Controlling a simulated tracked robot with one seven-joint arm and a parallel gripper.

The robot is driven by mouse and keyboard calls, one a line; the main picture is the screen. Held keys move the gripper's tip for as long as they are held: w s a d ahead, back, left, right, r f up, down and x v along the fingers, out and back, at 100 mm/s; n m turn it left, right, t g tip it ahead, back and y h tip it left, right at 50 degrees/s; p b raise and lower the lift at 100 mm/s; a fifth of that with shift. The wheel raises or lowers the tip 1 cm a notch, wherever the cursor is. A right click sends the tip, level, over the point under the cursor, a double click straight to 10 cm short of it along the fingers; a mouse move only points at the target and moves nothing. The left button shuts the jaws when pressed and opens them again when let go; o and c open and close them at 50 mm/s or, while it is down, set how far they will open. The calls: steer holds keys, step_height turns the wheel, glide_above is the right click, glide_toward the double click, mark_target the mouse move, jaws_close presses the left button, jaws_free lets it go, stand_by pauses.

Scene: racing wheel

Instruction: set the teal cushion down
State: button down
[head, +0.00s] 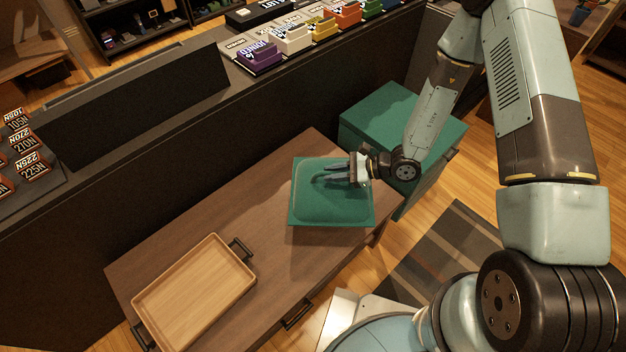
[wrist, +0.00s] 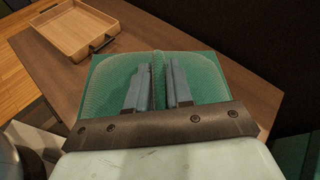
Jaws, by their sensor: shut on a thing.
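The teal cushion (head: 333,207) is a square, flat piece at the right part of the brown wooden table (head: 262,190). It also shows in the wrist view (wrist: 205,82), spread out below my fingers. My gripper (head: 330,178) reaches in from the right over the cushion. In the wrist view its two grey fingers (wrist: 157,88) are shut on a raised ridge along the cushion's middle. The cushion looks flat and level, at or just above the table top; I cannot tell whether it touches. Its underside is hidden.
A wooden tray with dark handles (head: 197,295) lies empty at the table's left end; it also shows in the wrist view (wrist: 72,28). A green cabinet (head: 375,115) stands behind the table's right end. Bare table top lies between tray and cushion. A dark counter holds coloured bins.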

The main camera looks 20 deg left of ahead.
mark_target(318, 180)
steer(key=a+f, duration=0.2)
steer(key=w+a+f, duration=0.1)
steer(key=f, duration=0.1)
steer(key=w+a+f, duration=0.1)
steer(key=a+f, duration=0.1)
steer(key=shift+a+f, duration=0.3)
steer(key=shift+a, duration=0.05)
steer(key=shift+f, duration=1.4)
steer(key=c, duration=1)
jaws_free()
steer(key=shift+w+d, duration=0.1)
steer(key=v, duration=1.2)
steer(key=shift+f, duration=0.1)
